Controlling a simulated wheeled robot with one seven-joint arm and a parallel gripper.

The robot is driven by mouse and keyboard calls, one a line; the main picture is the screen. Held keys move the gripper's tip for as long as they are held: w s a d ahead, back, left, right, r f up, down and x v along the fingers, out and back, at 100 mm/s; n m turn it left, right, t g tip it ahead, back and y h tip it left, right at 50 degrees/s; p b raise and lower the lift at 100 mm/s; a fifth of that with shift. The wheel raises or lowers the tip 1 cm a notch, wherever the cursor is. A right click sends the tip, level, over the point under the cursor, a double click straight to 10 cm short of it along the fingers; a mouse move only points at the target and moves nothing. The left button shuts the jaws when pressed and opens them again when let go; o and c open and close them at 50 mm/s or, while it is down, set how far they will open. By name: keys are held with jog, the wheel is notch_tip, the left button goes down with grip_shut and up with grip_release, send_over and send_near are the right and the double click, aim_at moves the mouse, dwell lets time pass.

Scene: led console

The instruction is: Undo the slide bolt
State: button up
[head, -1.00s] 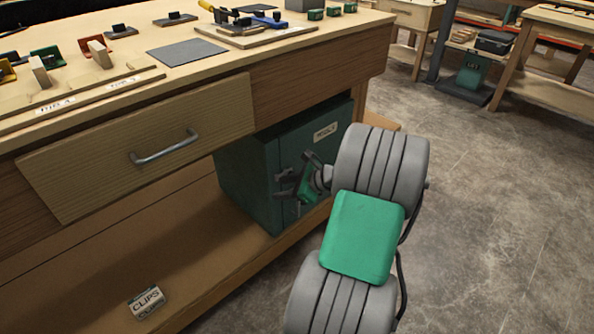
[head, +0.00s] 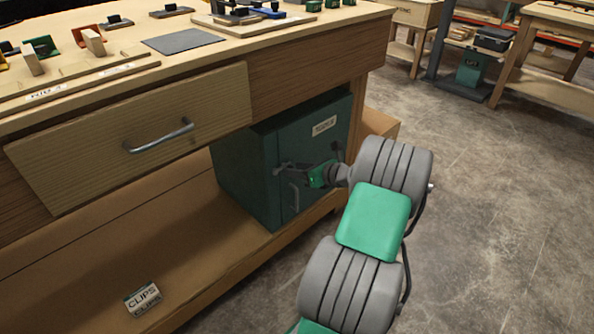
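The green metal cabinet (head: 245,180) stands on the shelf under the workbench, with its labelled door facing the floor area at right. A small dark grey fitting (head: 283,169), which looks like the slide bolt, is on the left part of the cabinet front, above a vertical handle (head: 293,197). My gripper (head: 303,172) is in front of the door at bolt height, close to the fitting. Its green body hides part of the door. Its fingers are small and blend with the dark fitting, so I cannot tell whether they touch it or how far apart they are.
A closed wooden drawer (head: 135,140) with a metal handle is left of the cabinet, higher up. A CLIPS box (head: 142,299) lies on the lower shelf. Small parts and a grey mat (head: 184,41) are on the benchtop.

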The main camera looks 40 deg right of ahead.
grip_shut()
dwell(1.1)
